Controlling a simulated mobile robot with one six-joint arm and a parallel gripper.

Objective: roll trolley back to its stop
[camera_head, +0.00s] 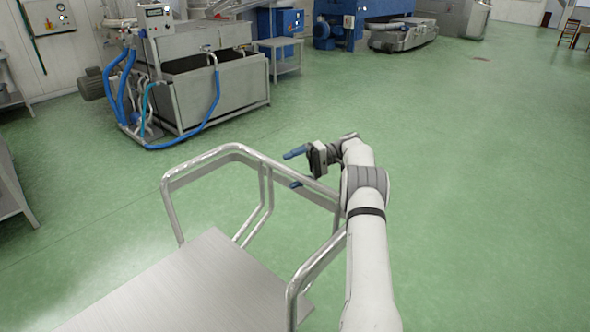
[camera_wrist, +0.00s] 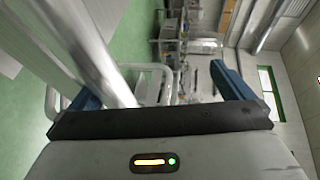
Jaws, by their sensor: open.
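The trolley (camera_head: 185,290) is a bare, flat metal deck with bent tubular rails, at the lower left of the head view. Its far rail (camera_head: 210,160) stands above the deck's end. My gripper (camera_head: 295,168) is open at the right part of that rail, with one blue finger showing above the tube and one below it. In the wrist view a thick shiny tube (camera_wrist: 98,55) runs past the left finger, inside the open gap of my gripper (camera_wrist: 160,85). I cannot tell whether either finger touches it. I cannot make out the trolley's stop.
A steel washing tank (camera_head: 225,95) with blue hoses stands beyond the trolley, and a small steel table (camera_head: 280,45) is beside it. A blue machine (camera_head: 370,15) stands farther back. A shelf edge (camera_head: 12,190) is at the left. Green floor (camera_head: 490,190) is clear to the right.

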